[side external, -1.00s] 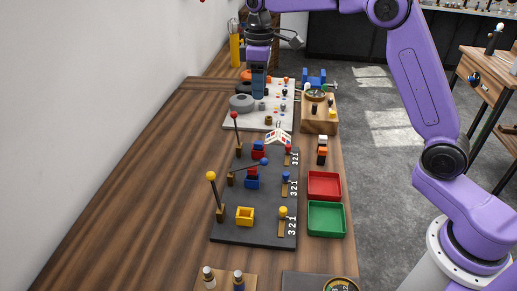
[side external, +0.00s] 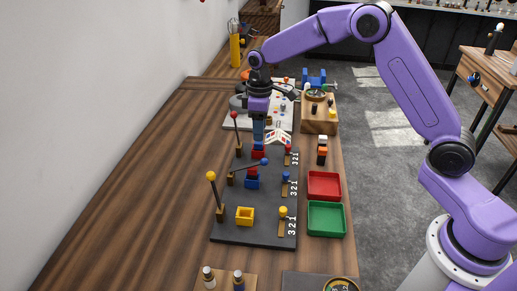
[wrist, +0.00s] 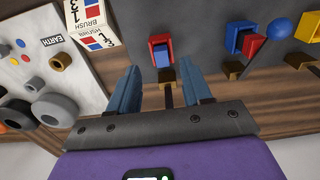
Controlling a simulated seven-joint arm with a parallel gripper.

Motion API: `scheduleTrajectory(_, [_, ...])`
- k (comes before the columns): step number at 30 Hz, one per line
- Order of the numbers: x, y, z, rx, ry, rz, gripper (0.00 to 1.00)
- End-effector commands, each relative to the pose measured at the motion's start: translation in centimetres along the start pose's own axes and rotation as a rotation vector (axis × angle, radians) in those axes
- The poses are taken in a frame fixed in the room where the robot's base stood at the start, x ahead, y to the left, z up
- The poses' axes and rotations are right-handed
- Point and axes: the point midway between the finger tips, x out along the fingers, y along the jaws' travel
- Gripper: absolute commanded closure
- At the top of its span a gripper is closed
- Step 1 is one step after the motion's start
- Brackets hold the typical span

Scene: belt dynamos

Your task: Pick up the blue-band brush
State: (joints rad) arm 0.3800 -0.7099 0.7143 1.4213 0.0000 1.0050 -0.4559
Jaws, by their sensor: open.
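My gripper (side external: 259,137) is open and empty above the far end of the dark board (side external: 232,234). Its two blue fingers stand apart in the wrist view (wrist: 159,68). Just beyond and between the fingertips is a small red holder (wrist: 155,45) with a blue part at its near side (wrist: 166,75). This red-and-blue piece also shows under the gripper in the side view (side external: 258,153). I cannot tell for certain whether its blue part is the blue-band brush. A similar red-and-blue piece (wrist: 243,38) lies to the right in the wrist view.
A folded card marked BRUSH (wrist: 92,22) stands close to the fingers. Upright posts with red (side external: 234,115) and yellow (side external: 211,176) balls rise from the board's left side. Red (side external: 324,185) and green (side external: 327,219) trays sit at right. Bare wood lies at left.

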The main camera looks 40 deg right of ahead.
Motion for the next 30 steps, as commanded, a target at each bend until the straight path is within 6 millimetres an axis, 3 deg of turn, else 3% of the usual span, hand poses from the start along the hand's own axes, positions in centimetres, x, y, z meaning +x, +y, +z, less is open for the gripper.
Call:
scheduleTrajectory(8, [3.8,-0.2,0.3,0.001,-0.004,-0.001,0.51])
scheduleTrajectory(17, [4.3,-0.2,0.3,0.002,-0.001,0.001,0.51])
scheduleTrajectory(18, [4.3,-0.2,0.3,0.002,-0.001,0.001,0.54])
scheduleTrajectory(22, [4.3,-0.2,0.3,0.001,-0.001,0.001,0.97])
scheduleTrajectory(30, [4.2,-0.2,0.3,0.001,-0.001,0.001,1.00])
